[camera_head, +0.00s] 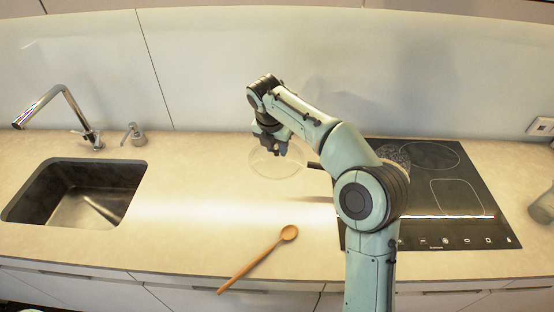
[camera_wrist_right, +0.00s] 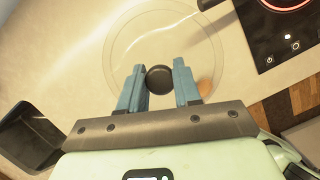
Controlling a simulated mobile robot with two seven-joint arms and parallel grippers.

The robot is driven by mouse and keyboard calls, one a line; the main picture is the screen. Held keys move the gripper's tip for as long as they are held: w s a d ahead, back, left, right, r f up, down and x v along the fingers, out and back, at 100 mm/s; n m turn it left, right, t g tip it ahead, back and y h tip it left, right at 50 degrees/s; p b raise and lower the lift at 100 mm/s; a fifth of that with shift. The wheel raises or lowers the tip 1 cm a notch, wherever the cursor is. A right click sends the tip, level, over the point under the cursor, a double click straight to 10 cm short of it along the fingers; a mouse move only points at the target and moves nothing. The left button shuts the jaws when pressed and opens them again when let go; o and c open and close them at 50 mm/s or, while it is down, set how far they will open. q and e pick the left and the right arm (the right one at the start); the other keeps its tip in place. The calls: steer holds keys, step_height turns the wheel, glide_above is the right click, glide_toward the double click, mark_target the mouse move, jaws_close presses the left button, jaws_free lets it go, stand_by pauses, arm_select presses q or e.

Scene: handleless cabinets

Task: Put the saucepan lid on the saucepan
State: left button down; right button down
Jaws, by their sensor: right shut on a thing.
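The saucepan lid (camera_head: 278,168) is a clear glass disc over the counter left of the hob; I cannot tell whether it touches the counter. In the right wrist view the lid (camera_wrist_right: 122,50) has a round black knob (camera_wrist_right: 159,79) at its middle. My right gripper (camera_head: 270,148) is above the lid, and its fingers (camera_wrist_right: 160,86) are shut on the knob. The saucepan (camera_head: 394,154) is on the hob, mostly hidden behind my right arm. Its dark handle (camera_head: 315,165) points left towards the lid. My left gripper is not in view.
The black hob (camera_head: 460,190) is at the right, with a red glowing ring (camera_wrist_right: 285,3) in the wrist view. A wooden spoon (camera_head: 257,260) lies near the counter's front edge. A sink (camera_head: 95,210) and tap (camera_head: 70,105) are at the left. The counter between is clear.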

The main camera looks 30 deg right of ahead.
step_height(320, 180, up, 2)
steer(key=shift+d+r, duration=0.1)
steer(key=shift+r, duration=0.05)
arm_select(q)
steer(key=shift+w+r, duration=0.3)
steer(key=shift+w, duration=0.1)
arm_select(e)
steer(key=s+d+f+m, duration=0.1)
steer(key=s+d, duration=0.4)
steer(key=d, duration=0.5)
steer(key=s+d+f+m+g, duration=0.1)
steer(key=s+d+m, duration=0.2)
steer(key=s+d, duration=0.3)
steer(key=s+d+m, duration=0.3)
steer(key=s+d, duration=0.2)
steer(key=d, duration=0.9)
steer(key=shift+s+f+g+h, duration=0.25)
steer(key=shift+f+g+h, duration=0.15)
